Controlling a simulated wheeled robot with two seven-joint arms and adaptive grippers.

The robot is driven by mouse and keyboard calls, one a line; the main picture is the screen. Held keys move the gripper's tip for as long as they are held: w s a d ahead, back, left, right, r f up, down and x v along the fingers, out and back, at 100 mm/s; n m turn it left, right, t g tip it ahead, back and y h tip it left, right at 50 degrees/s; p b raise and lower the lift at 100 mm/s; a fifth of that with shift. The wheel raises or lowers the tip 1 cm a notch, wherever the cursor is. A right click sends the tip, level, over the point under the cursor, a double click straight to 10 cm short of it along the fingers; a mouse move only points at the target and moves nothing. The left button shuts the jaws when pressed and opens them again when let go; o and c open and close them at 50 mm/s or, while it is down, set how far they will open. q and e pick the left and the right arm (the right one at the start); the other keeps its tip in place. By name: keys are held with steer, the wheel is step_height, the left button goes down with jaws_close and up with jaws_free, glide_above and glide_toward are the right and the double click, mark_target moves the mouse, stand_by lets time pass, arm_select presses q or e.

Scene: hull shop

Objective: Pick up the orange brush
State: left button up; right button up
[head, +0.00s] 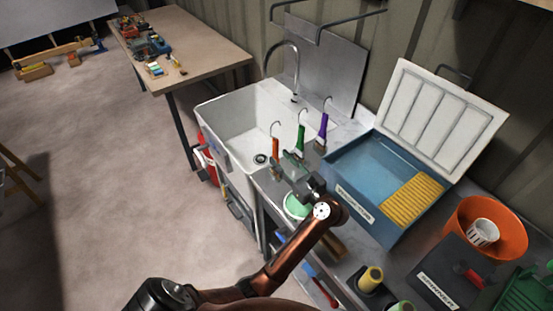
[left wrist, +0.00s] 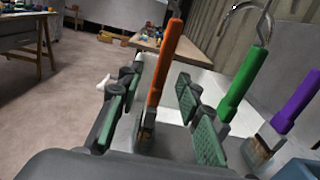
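The orange brush (head: 275,147) hangs upright by a wire hook near the sink's front right corner; in the left wrist view its orange handle (left wrist: 164,62) rises in the middle. My left gripper (head: 289,164) is open beside it in the head view. In the left wrist view, the green-padded fingers (left wrist: 157,100) stand on either side of the brush's lower part, with gaps visible. I cannot tell whether the brush is fully between the pads in depth. My right gripper is not in view.
A green brush (head: 301,136) and a purple brush (head: 323,128) hang close to the right. The white sink (head: 222,122) lies behind. A blue tub (head: 350,172) with a yellow ribbed piece (head: 412,198), an orange bowl (head: 508,246) and a mint-green cup (head: 296,207) stand nearby.

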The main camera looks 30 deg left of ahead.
mark_target(278, 154)
arm_select(q)
steer(key=x, duration=0.4)
steer(key=shift+w+a+r, duration=0.1)
steer(key=shift+a+r, duration=0.05)
steer(key=shift+r, duration=0.1)
steer(key=c, duration=0.5)
steer(key=shift+c, duration=0.9)
jaws_close()
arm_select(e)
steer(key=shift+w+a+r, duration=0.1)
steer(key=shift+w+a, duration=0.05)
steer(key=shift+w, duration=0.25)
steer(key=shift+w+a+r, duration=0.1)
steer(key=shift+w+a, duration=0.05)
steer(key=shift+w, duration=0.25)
